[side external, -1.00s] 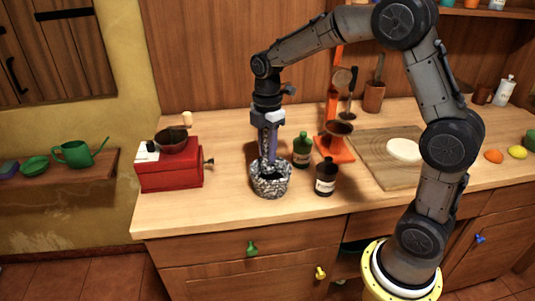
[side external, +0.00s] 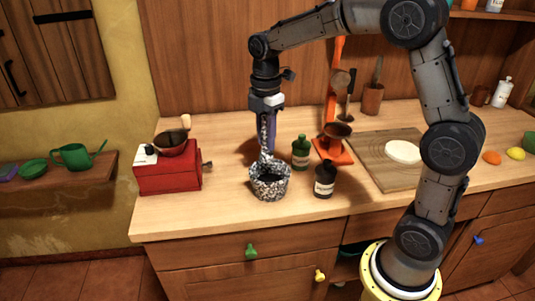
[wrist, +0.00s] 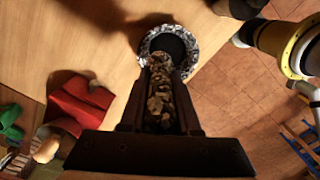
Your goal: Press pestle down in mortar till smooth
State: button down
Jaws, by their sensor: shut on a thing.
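The grey speckled stone mortar (side external: 270,187) stands upright on the wooden counter, its dark hollow showing from above. My gripper (side external: 270,146) is above it, slightly toward its back, fingers pointing down. It is shut on the speckled stone pestle (side external: 264,138), held near upright. In the side view the pestle's lower end shows at the mortar's back rim; I cannot tell whether it touches. In the wrist view the pestle (wrist: 160,95) runs between the fingers toward the mortar's rim (wrist: 191,42), and its far end overlaps the near edge of the dark opening.
A green bottle (side external: 300,153) and a dark labelled bottle (side external: 324,181) stand close to the mortar's right. A red grinder (side external: 168,178) stands to its left. An orange stand (side external: 335,150) and a wooden board (side external: 375,165) are farther right. Counter between grinder and mortar is clear.

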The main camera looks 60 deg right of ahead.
aim_at(264, 161)
jog(key=shift+s+a+r, duration=0.25)
jog(key=shift+a+r, duration=0.25)
jog(key=shift+s+a+r, duration=0.2)
jog(key=shift+a+r, duration=0.3)
jog(key=shift+f, duration=4)
jog(key=shift+f, duration=1.1)
jog(key=shift+r, duration=1.05)
jog(key=shift+f, duration=0.1)
